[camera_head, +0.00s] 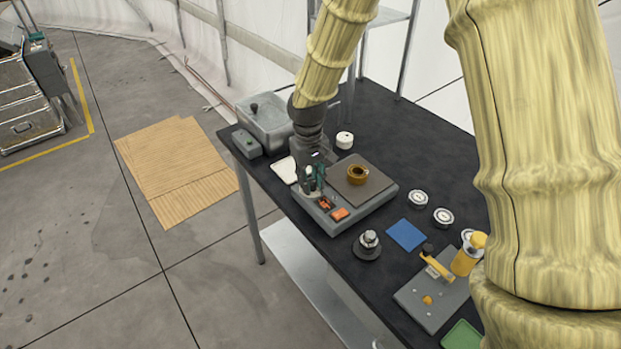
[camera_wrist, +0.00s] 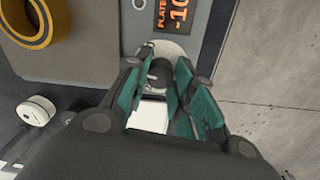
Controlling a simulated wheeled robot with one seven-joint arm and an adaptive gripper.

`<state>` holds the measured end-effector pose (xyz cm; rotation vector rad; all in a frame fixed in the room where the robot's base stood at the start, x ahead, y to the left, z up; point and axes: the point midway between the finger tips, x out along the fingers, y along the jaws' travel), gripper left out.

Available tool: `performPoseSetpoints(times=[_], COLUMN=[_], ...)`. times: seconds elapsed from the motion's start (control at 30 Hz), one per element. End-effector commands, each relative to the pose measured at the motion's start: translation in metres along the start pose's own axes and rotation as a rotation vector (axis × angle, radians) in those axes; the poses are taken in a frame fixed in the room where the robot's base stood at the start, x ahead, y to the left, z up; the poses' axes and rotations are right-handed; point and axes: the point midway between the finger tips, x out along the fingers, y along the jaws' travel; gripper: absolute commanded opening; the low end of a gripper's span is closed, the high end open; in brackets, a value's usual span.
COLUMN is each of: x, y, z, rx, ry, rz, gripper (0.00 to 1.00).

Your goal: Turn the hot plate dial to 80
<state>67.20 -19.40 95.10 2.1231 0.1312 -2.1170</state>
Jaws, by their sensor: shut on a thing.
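The hot plate (camera_head: 377,199) is a grey unit with a flat square top, standing on the black table. In the wrist view one display (camera_wrist: 174,12) reads "PLATE" and what looks like "-10", cut off by the frame edge. The dial (camera_wrist: 160,72) is a dark knob on a pale round base at the end of this strip. My gripper (camera_wrist: 160,95), with teal finger pads, is shut on the dial. In the head view my gripper (camera_head: 314,180) hides the dial. No dial markings are readable.
A brown-yellow ring (camera_head: 357,175) lies on the hot plate's top. The table edge is close by.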

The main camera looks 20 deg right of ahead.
Motion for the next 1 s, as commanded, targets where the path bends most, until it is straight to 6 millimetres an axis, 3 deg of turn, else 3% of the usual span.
performPoseSetpoints(times=[0.7, 1.0], x=[-0.0025, -0.002], y=[0.002, 0.0026], z=[-0.0014, -0.0014], rx=[0.64, 0.836], ry=[-0.022, -0.029], rz=[0.002, 0.002], gripper=[0.01, 0.01])
